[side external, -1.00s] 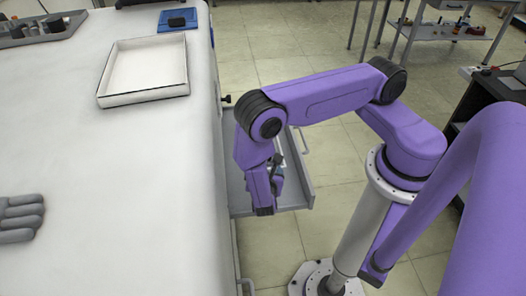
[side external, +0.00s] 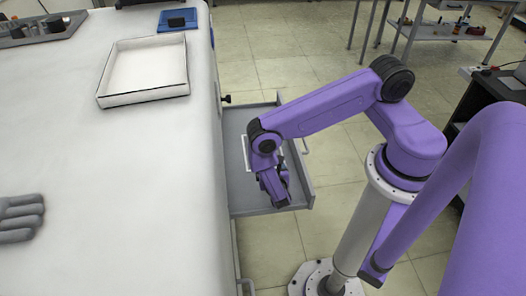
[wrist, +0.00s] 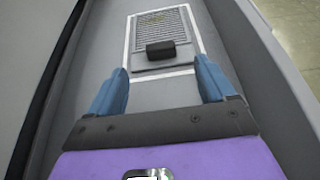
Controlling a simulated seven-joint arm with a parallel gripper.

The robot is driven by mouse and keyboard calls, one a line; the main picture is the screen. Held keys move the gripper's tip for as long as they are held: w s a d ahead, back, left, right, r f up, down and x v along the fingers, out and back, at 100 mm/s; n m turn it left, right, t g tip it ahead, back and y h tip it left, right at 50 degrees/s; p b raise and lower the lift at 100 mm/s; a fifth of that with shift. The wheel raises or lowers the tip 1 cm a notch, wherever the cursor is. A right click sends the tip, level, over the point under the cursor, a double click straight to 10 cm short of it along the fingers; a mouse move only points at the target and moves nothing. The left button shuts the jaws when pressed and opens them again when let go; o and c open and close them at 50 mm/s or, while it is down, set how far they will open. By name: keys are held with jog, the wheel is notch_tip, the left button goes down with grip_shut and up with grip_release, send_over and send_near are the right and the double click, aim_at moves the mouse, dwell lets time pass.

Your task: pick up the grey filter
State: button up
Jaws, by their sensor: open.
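The grey filter (wrist: 158,27) lies in the open drawer (side external: 238,195). In the wrist view it is a flat grey slatted panel with a black block (wrist: 160,49) on its near part, inside a white outline on the drawer floor. My gripper (wrist: 162,68) has two blue fingers spread apart with nothing between them. The fingertips show on either side of the outline's near end, just short of the black block. In the side view my gripper (side external: 279,198) is over the drawer's near part, and my arm hides most of the filter.
The drawer's side walls rise on both sides of my gripper. The white worktop (side external: 130,200) stands to the left, with a shallow white tray (side external: 145,97), a blue item (side external: 178,19) and a grey glove-like thing (side external: 20,218) on it.

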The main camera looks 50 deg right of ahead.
jog(key=shift+x, duration=4.9)
jog(key=shift+f, duration=0.1)
jog(key=shift+a, duration=0.1)
jog(key=c, duration=1.1)
